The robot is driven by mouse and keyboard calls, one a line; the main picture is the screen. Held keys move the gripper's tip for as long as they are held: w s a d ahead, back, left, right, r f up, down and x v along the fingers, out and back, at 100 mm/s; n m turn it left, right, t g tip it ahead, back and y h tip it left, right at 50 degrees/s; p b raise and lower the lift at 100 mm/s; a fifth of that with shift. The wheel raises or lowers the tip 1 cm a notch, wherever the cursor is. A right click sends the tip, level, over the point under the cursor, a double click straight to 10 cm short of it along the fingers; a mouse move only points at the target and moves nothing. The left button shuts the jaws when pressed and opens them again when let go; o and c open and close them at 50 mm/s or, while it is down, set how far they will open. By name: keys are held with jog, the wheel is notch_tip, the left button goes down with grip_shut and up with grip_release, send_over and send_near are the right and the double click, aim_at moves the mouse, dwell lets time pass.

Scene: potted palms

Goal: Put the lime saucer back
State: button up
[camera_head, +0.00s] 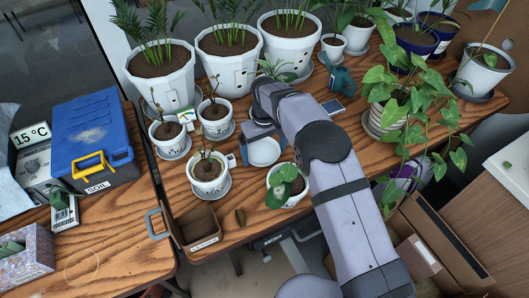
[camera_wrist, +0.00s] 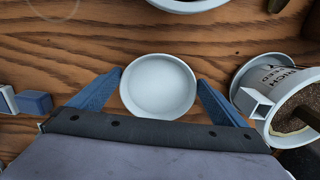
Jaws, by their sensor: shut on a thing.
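A round, shallow, pale white saucer (camera_head: 263,153) is at the middle of the wooden table, and it is empty. In the wrist view the saucer (camera_wrist: 158,85) sits between the two blue fingers of my gripper (camera_wrist: 158,98), one on each side at its rim. My gripper is shut on it. In the head view my gripper (camera_head: 262,136) is partly hidden by my own arm. I cannot tell whether the saucer touches the wood. No lime-coloured saucer shows.
Small potted plants on saucers, such as one pot (camera_head: 209,176), stand just left. A leafy pot (camera_head: 287,188) is in front. Large white palm pots (camera_head: 230,60) line the back. A cardboard box (camera_head: 195,228) sits at the front edge.

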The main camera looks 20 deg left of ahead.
aim_at(265, 157)
jog(key=shift+f, duration=0.7)
jog(key=shift+f, duration=0.15)
jog(key=o, duration=0.7)
jog(key=shift+c, duration=0.2)
notch_tip(265, 157, up, 12)
jog(key=b, duration=0.1)
jog(key=shift+b, duration=0.35)
